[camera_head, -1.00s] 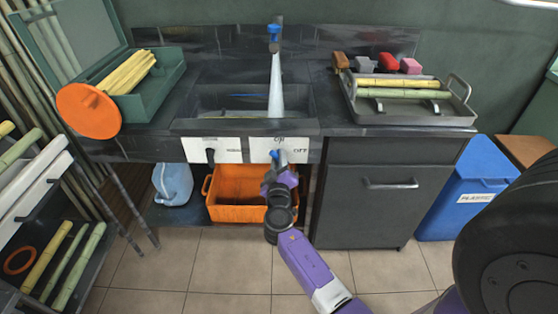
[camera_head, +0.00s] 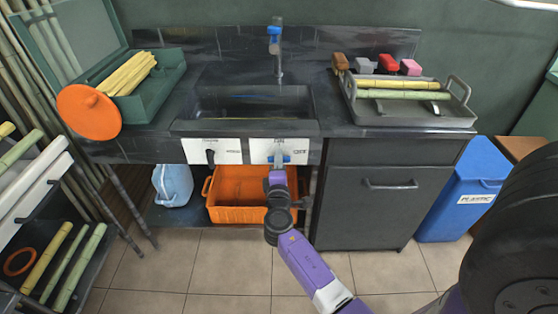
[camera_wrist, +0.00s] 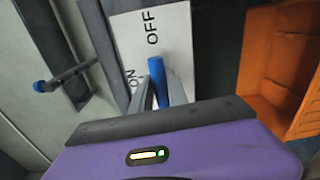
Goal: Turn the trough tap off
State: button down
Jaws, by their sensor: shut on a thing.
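The trough tap (camera_head: 275,38) is a grey spout with a blue part, standing behind the dark trough (camera_head: 245,127) in the head view. No water stream shows under it. A white panel (camera_head: 262,146) on the trough front carries the words ON and OFF; it also shows in the wrist view (camera_wrist: 176,25). A blue-handled lever (camera_wrist: 157,70) is at this panel. My gripper (camera_wrist: 158,92) is shut on the lever handle, with a grey finger on each side. The lever's lower part is partly hidden by my gripper.
A second white panel (camera_head: 226,150) with a dark lever is to the left. An orange bin (camera_head: 238,190) stands below the trough, behind my wrist. A dark cabinet (camera_head: 365,205) is close on the right. A tray (camera_head: 410,118) with cane lies on the counter.

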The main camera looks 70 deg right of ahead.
jog(key=shift+n, duration=0.7)
jog(key=c, duration=1.3)
grip_release()
jog(key=v, duration=0.8)
jog(key=shift+w, duration=0.1)
